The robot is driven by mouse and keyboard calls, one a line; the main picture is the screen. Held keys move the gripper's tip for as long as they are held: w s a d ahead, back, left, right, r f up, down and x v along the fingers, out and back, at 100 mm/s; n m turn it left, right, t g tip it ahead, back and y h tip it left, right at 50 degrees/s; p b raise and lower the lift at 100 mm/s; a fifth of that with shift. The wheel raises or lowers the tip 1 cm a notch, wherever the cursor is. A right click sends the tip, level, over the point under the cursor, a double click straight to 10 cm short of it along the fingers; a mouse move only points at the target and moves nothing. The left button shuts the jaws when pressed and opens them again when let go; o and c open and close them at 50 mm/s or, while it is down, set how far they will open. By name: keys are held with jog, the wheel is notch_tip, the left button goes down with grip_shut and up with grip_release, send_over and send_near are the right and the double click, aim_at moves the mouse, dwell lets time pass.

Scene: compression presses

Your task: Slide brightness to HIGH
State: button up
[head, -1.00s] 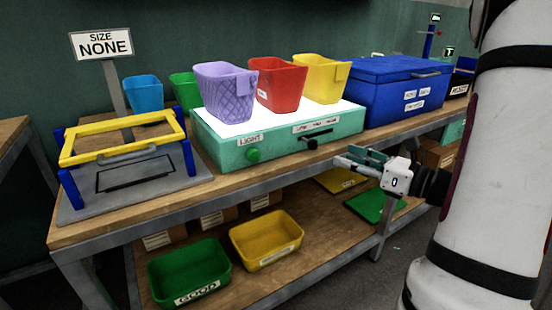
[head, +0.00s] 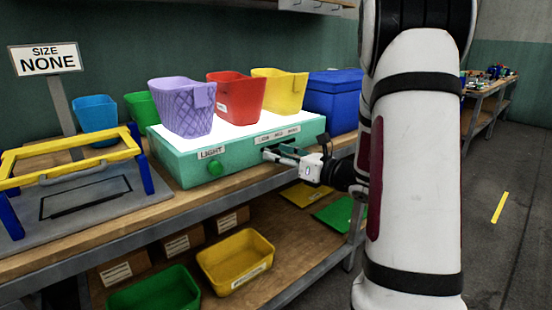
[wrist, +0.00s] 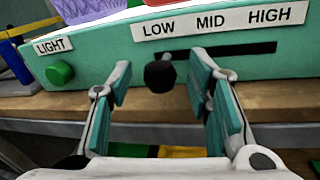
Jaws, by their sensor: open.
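The teal light box (head: 185,170) has a slot (wrist: 235,50) under a white label (wrist: 220,20) reading LOW, MID, HIGH. The black slider knob (wrist: 160,75) sits at the left end of the slot, below LOW. My gripper (head: 282,157) is at the front of the box, and its fingers are open in the wrist view (wrist: 161,82). The knob appears between the two fingers, with a visible gap on each side. The knob is hard to make out behind my gripper in the head view.
A green LIGHT knob (wrist: 60,73) is left of the slot. Purple (head: 183,110), red (head: 235,95) and yellow (head: 278,90) baskets stand on the lit top. A blue box (head: 333,95) is to the right. The wooden table edge (wrist: 280,106) runs below my fingers.

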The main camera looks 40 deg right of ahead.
jog(key=shift+w+a, duration=0.15)
jog(key=shift+w, duration=0.5)
grip_shut()
jog(key=d+p, duration=0.2)
jog(key=d, duration=0.8)
jog(key=shift+w+d, duration=0.15)
jog(key=shift+d, duration=0.05)
grip_release()
jog(key=shift+d, duration=0.1)
jog(key=v, duration=1.2)
